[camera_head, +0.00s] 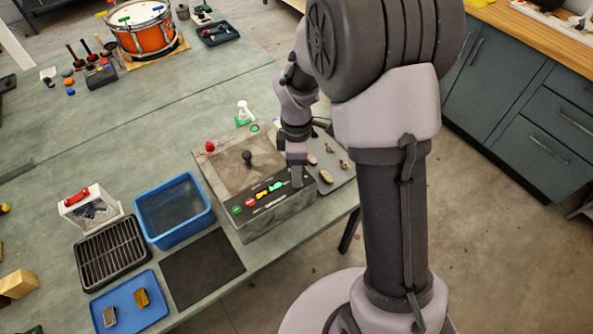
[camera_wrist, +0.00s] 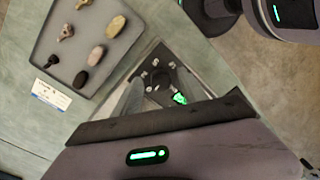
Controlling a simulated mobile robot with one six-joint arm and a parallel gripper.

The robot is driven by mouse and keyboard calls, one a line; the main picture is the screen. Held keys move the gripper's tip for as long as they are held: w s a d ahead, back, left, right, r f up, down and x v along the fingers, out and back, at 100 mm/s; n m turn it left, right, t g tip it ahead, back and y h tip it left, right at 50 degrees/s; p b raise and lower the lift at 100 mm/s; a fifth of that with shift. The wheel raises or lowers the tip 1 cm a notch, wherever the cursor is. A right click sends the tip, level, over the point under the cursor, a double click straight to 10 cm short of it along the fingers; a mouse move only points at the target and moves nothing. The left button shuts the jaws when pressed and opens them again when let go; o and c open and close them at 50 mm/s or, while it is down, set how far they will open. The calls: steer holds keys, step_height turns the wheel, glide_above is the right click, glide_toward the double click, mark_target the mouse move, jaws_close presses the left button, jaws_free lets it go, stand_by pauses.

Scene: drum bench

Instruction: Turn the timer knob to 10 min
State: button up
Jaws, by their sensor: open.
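A grey bench machine (camera_head: 222,168) stands near the table edge, with a dark sloped control panel (camera_head: 287,200) on its front. In the head view my gripper (camera_head: 297,178) points down over the panel's right end and hides what is there. In the wrist view a dark round timer knob (camera_wrist: 157,77) with pale marks around it shows between the fingers of my gripper (camera_wrist: 158,86). The fingers are open, one on either side of the knob. I cannot tell whether they touch it, nor read which mark it points at.
Green, red and yellow controls line the panel's left part. A grey tray (camera_wrist: 90,45) with several stones lies just beside the machine. A white spray bottle (camera_head: 243,111) stands behind it. A blue bin (camera_head: 174,209) and a black mat (camera_head: 202,268) are at its left.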

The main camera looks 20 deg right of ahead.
steer(key=shift+f, duration=0.1)
jaws_close()
